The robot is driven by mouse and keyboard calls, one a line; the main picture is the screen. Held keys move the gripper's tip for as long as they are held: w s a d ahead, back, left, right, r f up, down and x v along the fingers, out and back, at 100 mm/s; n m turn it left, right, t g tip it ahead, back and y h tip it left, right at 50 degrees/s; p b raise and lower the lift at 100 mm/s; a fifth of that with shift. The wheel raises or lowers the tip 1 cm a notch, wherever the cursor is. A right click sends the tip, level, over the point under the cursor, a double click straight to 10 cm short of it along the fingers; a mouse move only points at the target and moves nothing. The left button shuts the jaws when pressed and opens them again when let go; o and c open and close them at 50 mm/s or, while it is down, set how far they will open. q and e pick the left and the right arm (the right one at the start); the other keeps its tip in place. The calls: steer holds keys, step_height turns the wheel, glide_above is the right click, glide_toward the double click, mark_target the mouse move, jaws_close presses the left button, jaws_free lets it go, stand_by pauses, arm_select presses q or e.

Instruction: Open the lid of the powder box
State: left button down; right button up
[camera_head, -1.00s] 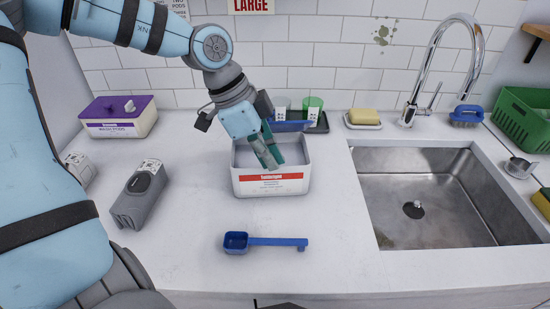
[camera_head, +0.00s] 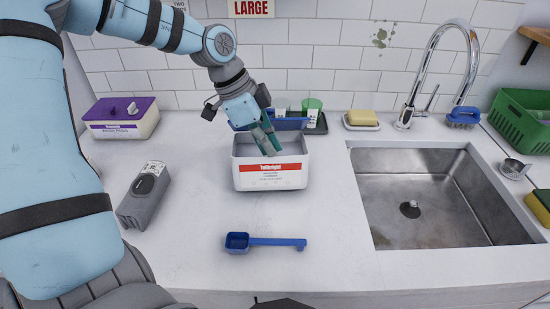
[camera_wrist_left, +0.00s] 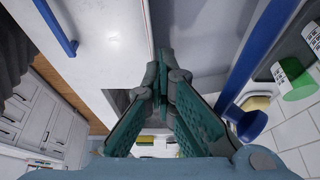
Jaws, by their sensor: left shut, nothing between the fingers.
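The powder box (camera_head: 270,178) is a white tub with a red label, standing on the counter left of the sink. Its grey inside shows from above. Its blue lid (camera_head: 291,124) stands raised along the back rim; the lid and its round blue knob (camera_wrist_left: 251,125) show on the right in the left wrist view. My left gripper (camera_head: 270,149) is shut and empty, its green fingers over the box opening in front of the lid. The fingers also show in the left wrist view (camera_wrist_left: 165,75). They hide part of the lid and back rim. My right gripper is out of view.
A blue scoop (camera_head: 262,242) lies in front of the box. A grey device (camera_head: 145,195) and a purple-lidded box (camera_head: 122,118) are at left. Cups (camera_head: 313,107) stand on a dark tray close behind. The sink (camera_head: 440,195) is at right. Counter around the scoop is clear.

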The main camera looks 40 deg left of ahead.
arm_select(q)
steer(key=shift+w+a+f+p, duration=0.1)
steer(key=shift+w+a+p, duration=0.45)
steer(key=shift+w+a, duration=0.8)
steer(key=shift+w+a+p, duration=0.55)
steer(key=shift+w+a, duration=0.6)
steer(key=shift+w, duration=0.35)
steer(key=shift+w+a, duration=1)
steer(key=shift+w, duration=0.15)
step_height(320, 180, up, 10)
steer(key=s+d+p, duration=0.1)
steer(key=s+p, duration=0.1)
steer(key=p, duration=0.6)
steer(key=shift+d, duration=0.4)
